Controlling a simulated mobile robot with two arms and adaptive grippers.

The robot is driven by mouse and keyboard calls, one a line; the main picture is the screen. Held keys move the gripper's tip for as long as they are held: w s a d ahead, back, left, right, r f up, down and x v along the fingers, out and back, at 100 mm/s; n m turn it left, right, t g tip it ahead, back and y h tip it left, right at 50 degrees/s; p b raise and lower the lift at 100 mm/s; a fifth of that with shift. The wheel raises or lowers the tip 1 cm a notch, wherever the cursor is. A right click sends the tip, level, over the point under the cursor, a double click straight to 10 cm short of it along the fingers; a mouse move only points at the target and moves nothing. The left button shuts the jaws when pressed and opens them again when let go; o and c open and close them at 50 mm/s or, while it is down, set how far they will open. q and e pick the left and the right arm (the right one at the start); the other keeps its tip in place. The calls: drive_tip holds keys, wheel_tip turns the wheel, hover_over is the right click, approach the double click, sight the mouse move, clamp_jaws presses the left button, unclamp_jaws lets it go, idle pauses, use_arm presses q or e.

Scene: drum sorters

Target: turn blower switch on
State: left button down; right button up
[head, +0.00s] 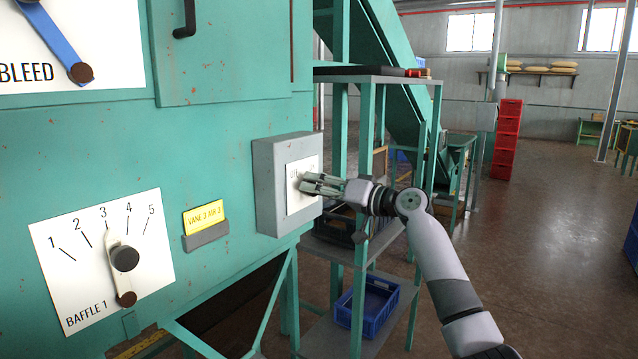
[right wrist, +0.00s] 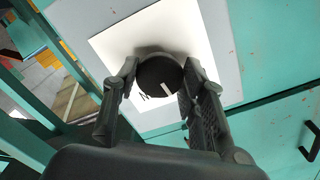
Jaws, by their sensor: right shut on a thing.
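The blower switch is a round black knob (right wrist: 160,76) with a white pointer line, on a white plate (right wrist: 128,42). In the head view the plate (head: 291,200) sits on the face of a grey box (head: 268,190) fixed to the green machine. My right gripper (head: 304,184) is at that plate and hides most of the knob and the lettering. In the right wrist view its two fingers (right wrist: 158,84) are shut on the knob from both sides. My left gripper is not in view.
A baffle dial (head: 124,258) and a yellow label (head: 204,218) are on the machine panel to the left. A shelf rack with a blue crate (head: 367,306) stands right behind the box. Open floor (head: 540,240) lies to the right.

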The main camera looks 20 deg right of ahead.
drive_tip(key=shift+r+m+p, duration=0.2)
drive_tip(key=shift+m+p, duration=2.95)
drive_tip(key=shift+m, duration=1.95)
drive_tip(key=shift+f, duration=0.1)
drive_tip(key=o, duration=1.2)
drive_tip(key=shift+c, duration=0.2)
drive_tip(key=v, duration=1.2)
